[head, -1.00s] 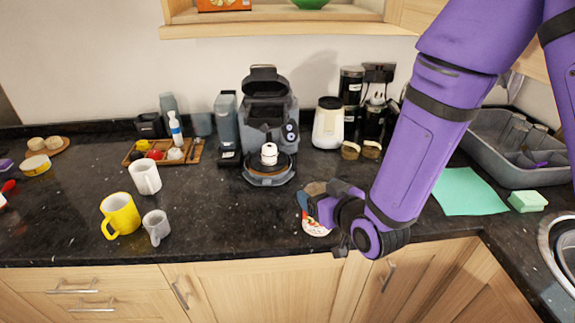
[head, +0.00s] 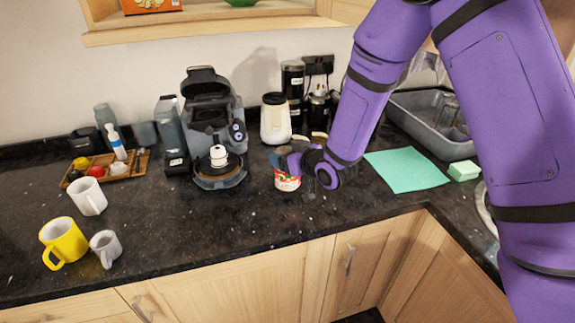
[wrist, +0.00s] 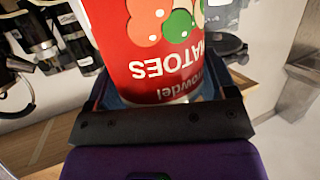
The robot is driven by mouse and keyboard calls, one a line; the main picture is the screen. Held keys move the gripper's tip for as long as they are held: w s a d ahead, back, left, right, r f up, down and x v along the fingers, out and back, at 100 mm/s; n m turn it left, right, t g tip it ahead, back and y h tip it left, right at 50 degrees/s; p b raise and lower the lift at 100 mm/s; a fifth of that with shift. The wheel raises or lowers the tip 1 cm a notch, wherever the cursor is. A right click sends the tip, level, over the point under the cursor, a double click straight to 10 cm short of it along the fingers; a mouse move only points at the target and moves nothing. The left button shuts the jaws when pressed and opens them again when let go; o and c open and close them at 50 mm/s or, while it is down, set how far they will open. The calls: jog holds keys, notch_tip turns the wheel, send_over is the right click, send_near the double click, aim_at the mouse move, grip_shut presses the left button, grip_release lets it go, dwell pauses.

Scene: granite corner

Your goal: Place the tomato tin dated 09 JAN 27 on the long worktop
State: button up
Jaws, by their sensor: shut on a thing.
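The tomato tin (head: 288,182) has a red and white label and is at my gripper, over the long dark worktop (head: 190,232), right of the coffee machine. In the wrist view the tin (wrist: 150,55) fills the upper middle, its red label reading "TOMATOES" upside down. No date shows. My gripper (head: 284,163) is shut on the tin, and the arm comes in from the right. I cannot tell whether the tin's base touches the worktop or hangs just above it.
The coffee machine (head: 214,125) stands left of the tin, and a cream grinder-like appliance (head: 275,120) behind it. Mugs, including a yellow one (head: 64,240), stand at the left. A green mat (head: 406,170) lies at the right. The worktop in front is clear.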

jog(key=shift+f, duration=1.7)
jog(key=shift+f, duration=0.15)
jog(key=o, duration=1.3)
jog(key=v, duration=0.7)
jog(key=shift+s+d, duration=0.1)
jog(key=shift+s, duration=0.1)
